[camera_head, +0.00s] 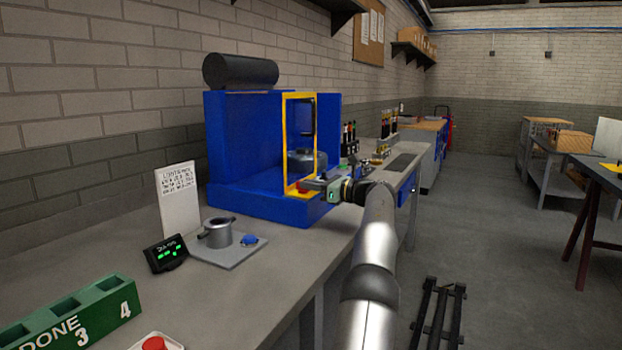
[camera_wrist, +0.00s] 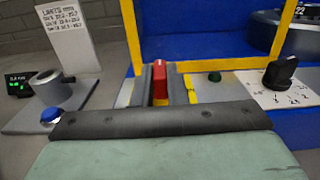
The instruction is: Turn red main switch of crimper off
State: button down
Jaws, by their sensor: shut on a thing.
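The crimper (camera_head: 267,207) is a blue machine with a yellow frame, standing on the grey bench. Its red main switch (camera_wrist: 159,78) stands up at the lower front of the yellow frame in the wrist view. It shows as a small red spot in the head view (camera_head: 303,188). My gripper (camera_head: 313,186) is at the front of the crimper. The lower part of the switch is partly hidden by the gripper body.
To the left are a plate with a metal cup (camera_head: 217,233), a small display (camera_head: 166,253) and a limits sign (camera_head: 179,199). A green DONE rack (camera_head: 72,318) stands nearer.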

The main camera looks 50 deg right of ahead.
jog(key=shift+f, duration=0.3)
jog(key=c, duration=1.4)
grip_release()
jog(key=shift+w, duration=0.15)
jog(key=shift+c, duration=0.2)
jog(key=shift+r, duration=0.15)
jog(key=shift+s, duration=0.45)
jog(key=s+d, duration=0.3)
jog(key=s, duration=1.3)
jog(key=shift+s, duration=0.2)
